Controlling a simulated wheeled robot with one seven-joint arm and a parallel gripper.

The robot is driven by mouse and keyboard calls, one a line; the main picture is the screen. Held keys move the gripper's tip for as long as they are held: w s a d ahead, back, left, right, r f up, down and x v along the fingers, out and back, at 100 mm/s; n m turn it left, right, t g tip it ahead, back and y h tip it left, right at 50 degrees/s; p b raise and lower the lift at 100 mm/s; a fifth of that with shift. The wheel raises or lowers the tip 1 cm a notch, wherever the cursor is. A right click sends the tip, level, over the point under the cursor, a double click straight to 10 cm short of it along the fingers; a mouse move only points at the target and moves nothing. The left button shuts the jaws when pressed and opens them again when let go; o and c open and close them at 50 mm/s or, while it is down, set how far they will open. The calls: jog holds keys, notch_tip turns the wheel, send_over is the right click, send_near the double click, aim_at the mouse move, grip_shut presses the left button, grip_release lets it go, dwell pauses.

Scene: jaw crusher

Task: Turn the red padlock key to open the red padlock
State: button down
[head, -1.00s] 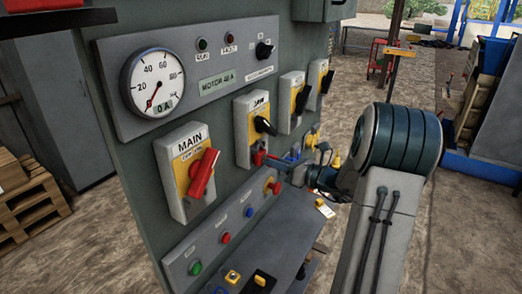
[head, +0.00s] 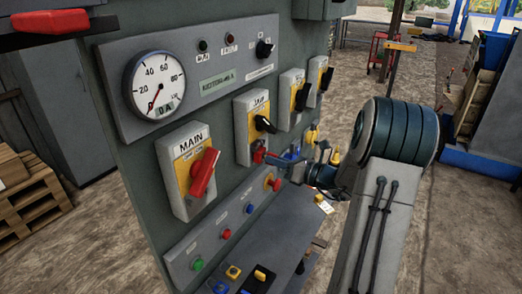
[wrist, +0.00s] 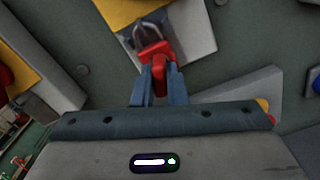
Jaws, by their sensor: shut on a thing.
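The red padlock (wrist: 154,54) hangs at the yellow-plated JAW switch (head: 256,125) on the panel, and in the head view it is a small red patch (head: 259,156). Its metal shackle (wrist: 148,33) shows above the body; I cannot tell whether it is open. The red key (wrist: 160,79) sits at the padlock's near side. My gripper (wrist: 160,90) is shut on the key, with one blue finger on each side of it. In the head view my gripper (head: 268,159) reaches the padlock from the right, and the key cannot be told apart there.
The MAIN switch (head: 203,172) with its red handle is left of the JAW switch, and two more switches are to its right. Push buttons (head: 225,235) line the sloped strip below. A shelf (head: 275,243) with small items juts out underneath. A pallet stack (head: 30,185) stands at the left.

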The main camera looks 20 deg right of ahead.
jog(key=shift+w+a+r+m+p, duration=0.1)
jog(key=shift+r+m+p, duration=0.15)
jog(key=shift+m+p, duration=1.45)
jog(key=shift+f+p, duration=0.15)
jog(key=shift+p, duration=0.4)
jog(key=shift+m+p, duration=0.5)
jog(key=shift+p, duration=0.25)
jog(key=m, duration=0.2)
jog(key=shift+m, duration=0.3)
